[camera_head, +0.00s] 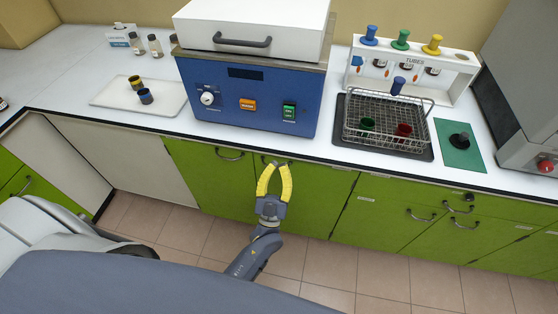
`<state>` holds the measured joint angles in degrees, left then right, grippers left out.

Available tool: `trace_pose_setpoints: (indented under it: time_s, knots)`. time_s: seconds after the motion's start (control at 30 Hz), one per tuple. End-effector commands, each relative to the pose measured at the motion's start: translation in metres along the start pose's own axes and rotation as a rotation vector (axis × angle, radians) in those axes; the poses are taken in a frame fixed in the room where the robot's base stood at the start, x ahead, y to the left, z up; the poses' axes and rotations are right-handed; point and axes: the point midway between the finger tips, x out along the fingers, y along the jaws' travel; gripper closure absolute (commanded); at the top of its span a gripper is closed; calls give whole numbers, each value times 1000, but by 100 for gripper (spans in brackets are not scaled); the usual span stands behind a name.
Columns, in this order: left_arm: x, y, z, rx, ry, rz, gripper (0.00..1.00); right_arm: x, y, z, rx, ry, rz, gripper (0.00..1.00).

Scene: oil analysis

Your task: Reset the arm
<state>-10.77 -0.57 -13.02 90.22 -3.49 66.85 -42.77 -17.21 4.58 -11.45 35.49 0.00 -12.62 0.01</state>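My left gripper (275,168) has yellow fingers and hangs in front of the green cabinet doors, below the counter's front edge. Its fingers are apart with nothing between them, and its tips point up toward the counter. My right gripper does not show.
A blue machine (247,100) with a white lid stands on the white counter. Right of it are a wire basket (384,118) with coloured tubes, a tube rack (460,62) and a green mat (449,156). A white tray (112,97) with two small cups lies left. Floor is clear.

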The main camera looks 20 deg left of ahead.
Motion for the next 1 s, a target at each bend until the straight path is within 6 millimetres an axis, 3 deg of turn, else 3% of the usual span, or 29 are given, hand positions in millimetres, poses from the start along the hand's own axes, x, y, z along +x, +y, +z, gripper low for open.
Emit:
trace_pose_setpoints:
  time_s: [0.57,0.67,0.77,0.9,1.0]
  knots:
    - [0,6,7,-32,-30,25,100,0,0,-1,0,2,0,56]
    - [-10,20,32,-49,-128,87,100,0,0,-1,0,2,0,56]
    - [-40,36,80,-55,-298,167,100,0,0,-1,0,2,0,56]
    - [-104,48,145,-52,-551,261,100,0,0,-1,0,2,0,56]
    - [-157,49,183,-43,-725,312,100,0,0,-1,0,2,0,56]
